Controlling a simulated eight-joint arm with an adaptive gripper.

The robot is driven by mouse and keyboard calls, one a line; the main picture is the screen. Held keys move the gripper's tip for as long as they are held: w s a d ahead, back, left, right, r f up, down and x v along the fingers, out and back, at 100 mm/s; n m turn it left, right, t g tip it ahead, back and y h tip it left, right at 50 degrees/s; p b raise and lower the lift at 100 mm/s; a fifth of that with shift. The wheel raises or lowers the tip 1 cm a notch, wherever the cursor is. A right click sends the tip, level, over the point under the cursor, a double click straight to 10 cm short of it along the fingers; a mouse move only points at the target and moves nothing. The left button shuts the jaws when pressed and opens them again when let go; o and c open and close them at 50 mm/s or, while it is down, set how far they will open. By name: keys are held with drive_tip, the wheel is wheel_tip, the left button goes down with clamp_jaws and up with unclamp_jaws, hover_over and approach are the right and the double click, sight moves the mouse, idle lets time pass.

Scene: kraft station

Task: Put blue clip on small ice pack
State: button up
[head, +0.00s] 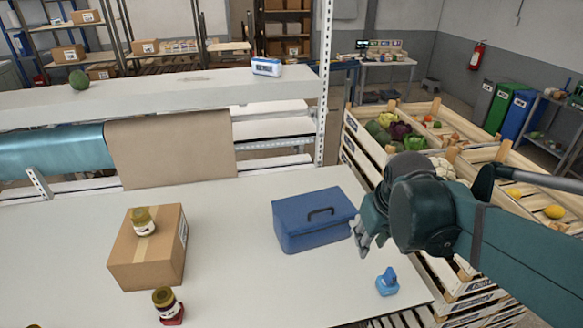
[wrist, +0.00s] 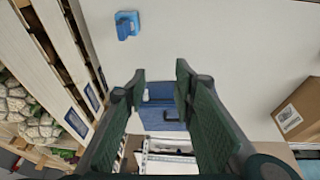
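A small blue item stands near the right edge of the white table. It has a darker blue upper part, which looks like the blue clip (head: 388,274), on a lighter blue base that may be the small ice pack (head: 387,288). In the wrist view the darker part (wrist: 122,31) and the lighter part (wrist: 129,18) overlap at the top left; the exact contact is too small to tell. My gripper (head: 361,240) is open and empty, above the table beside the blue toolbox. In the wrist view its fingers (wrist: 160,85) are wide apart, clear of the blue item.
The blue toolbox (head: 314,222) stands just left of my gripper. A cardboard box (head: 150,255) with a jar (head: 142,221) on it is at left; another jar (head: 165,300) stands on something red. Vegetable crates (head: 435,125) border the table's right. A white-and-blue device (head: 266,66) sits on the shelf.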

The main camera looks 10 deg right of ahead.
drive_tip(key=s+a+r+t, duration=0.1)
drive_tip(key=a+r+t, duration=0.1)
drive_tip(key=a, duration=0.3)
drive_tip(key=s+a+r+t, duration=0.1)
drive_tip(key=s+a+r, duration=0.1)
drive_tip(key=a, duration=0.3)
drive_tip(key=shift+s+t+y, duration=0.25)
drive_tip(key=shift+t+y, duration=0.15)
wheel_tip(320, 180, down, 11)
drive_tip(key=b, duration=1)
drive_tip(key=shift+r+b, duration=0.2)
drive_tip(key=shift+b, duration=0.2)
idle(0.4)
